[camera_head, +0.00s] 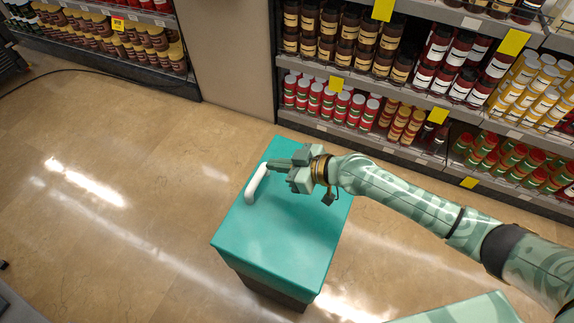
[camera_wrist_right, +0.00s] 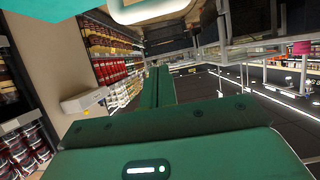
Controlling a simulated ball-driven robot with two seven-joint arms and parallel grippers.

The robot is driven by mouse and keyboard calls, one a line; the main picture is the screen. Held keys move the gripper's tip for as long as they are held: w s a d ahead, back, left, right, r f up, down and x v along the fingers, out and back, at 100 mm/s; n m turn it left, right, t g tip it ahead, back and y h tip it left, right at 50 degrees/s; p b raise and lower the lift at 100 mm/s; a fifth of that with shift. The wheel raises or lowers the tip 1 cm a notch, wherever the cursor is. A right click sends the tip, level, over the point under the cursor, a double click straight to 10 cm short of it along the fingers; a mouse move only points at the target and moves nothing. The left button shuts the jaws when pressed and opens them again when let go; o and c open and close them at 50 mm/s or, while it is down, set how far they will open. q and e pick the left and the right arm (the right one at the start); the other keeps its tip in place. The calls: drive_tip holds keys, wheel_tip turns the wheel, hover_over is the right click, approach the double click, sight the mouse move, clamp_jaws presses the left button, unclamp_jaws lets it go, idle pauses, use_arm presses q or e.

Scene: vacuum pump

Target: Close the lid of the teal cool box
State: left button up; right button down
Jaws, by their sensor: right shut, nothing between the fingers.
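The teal cool box (camera_head: 285,270) stands on the floor in front of the shelves. Its teal lid (camera_head: 290,222) lies across the top, and I see no open inside or gap from here. A white handle (camera_head: 256,184) sits at the lid's left side. My right gripper (camera_head: 273,164) is shut and empty above the lid's far part, with its fingertips beside the handle's upper end; I cannot tell whether they touch. In the right wrist view, the shut fingers (camera_wrist_right: 160,85) point away, and a white rounded part (camera_wrist_right: 150,10) shows above them. My left gripper is not in view.
Shelves of jars and bottles (camera_head: 350,105) stand close behind the box, with another shelf (camera_head: 130,45) at the far left. A grey panel (camera_head: 228,60) stands between them. The tiled floor (camera_head: 110,170) left of the box is clear. A dark cable lies across the floor.

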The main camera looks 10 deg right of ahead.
drive_tip(key=a+f, duration=0.1)
drive_tip(key=w+a+f+b, duration=0.1)
drive_tip(key=f, duration=0.1)
drive_tip(key=w+a+f+b, duration=0.1)
drive_tip(key=f, duration=0.1)
drive_tip(key=shift+w+a+f, duration=0.15)
drive_tip(key=shift+w+a, duration=0.05)
drive_tip(key=shift+a, duration=0.1)
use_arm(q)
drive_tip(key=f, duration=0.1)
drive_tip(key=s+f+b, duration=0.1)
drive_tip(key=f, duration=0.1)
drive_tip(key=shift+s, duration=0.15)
use_arm(e)
drive_tip(key=shift+d+f, duration=0.1)
drive_tip(key=shift+f, duration=0.3)
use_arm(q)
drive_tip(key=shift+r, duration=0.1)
